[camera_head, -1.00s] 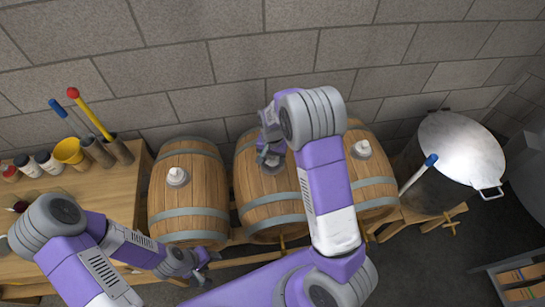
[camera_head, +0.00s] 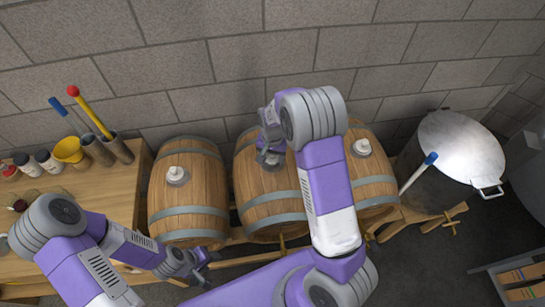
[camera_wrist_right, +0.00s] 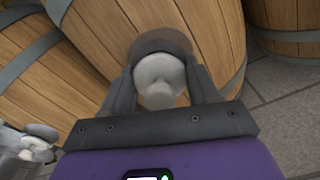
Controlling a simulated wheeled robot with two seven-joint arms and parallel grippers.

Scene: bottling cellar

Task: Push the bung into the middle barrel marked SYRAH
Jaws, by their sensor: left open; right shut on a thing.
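The middle barrel (camera_head: 264,196) lies on its side between two other barrels; no SYRAH marking is readable. My right gripper (camera_head: 270,157) is over its top, and my arm hides part of the barrel. In the right wrist view my right gripper (camera_wrist_right: 160,85) is shut on a pale grey-white bung (camera_wrist_right: 160,77). The bung is at a dark ring (camera_wrist_right: 163,43) on the barrel's top; I cannot tell how deep it sits. My left gripper (camera_head: 202,264) is open and empty, low in front of the left barrel.
The left barrel (camera_head: 187,205) and right barrel (camera_head: 372,180) each carry a white bung on top. A wooden bench (camera_head: 105,190) with jars and tools stands left. A large metal pot (camera_head: 430,180) stands right, with a blue-ended rod beside it.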

